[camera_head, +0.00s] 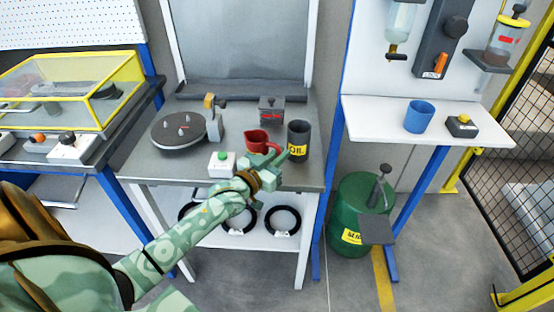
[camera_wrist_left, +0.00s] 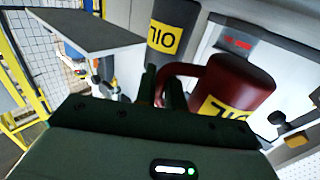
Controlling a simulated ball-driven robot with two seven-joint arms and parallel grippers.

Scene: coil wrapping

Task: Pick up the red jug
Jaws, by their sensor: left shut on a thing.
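The red jug (camera_head: 256,139) is at the middle of the grey workbench, left of a dark oil can (camera_head: 299,139). In the left wrist view the jug (camera_wrist_left: 238,82) has a yellow label, and its handle reaches towards my fingers. My left gripper (camera_head: 273,158) is at the right side of the jug, shut on its handle. In the wrist view the two fingers of the left gripper (camera_wrist_left: 163,88) are close together around the handle. I cannot tell whether the jug's base touches the bench. My right gripper is not in view.
A white box with a green button (camera_head: 222,164) stands in front of the jug. A grey box (camera_head: 271,108) is behind it, and a round dark turntable (camera_head: 180,132) is to the left. A blue cup (camera_head: 418,116) stands on the white shelf at right, above a green drum (camera_head: 358,205).

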